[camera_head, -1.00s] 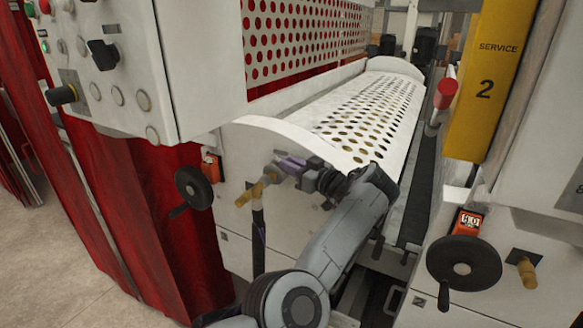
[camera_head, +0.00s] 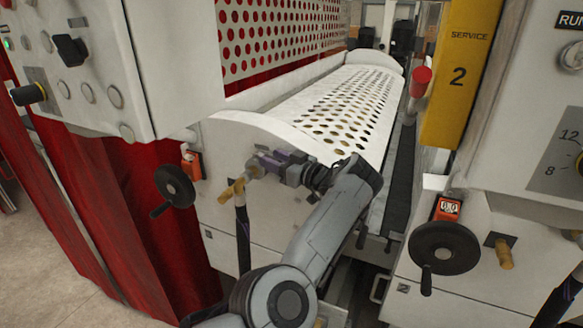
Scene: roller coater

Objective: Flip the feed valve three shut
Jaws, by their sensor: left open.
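A yellow-handled valve (camera_head: 232,191) sits on the white front panel of the coater, left of the middle, with a dark hose (camera_head: 243,235) hanging below it. My left gripper (camera_head: 259,163), with a purple body, is open right at the valve, over its upper right end. I cannot tell whether the fingers touch it, and they partly hide the fitting. A second yellow fitting (camera_head: 504,254) is on the right-hand unit. No number for a valve can be read. My right gripper is not in view.
A black handwheel (camera_head: 174,186) is left of the valve, and another handwheel (camera_head: 444,248) is on the right unit. A white perforated cover (camera_head: 340,110) lies behind the gripper. A control box (camera_head: 140,75) overhangs at upper left.

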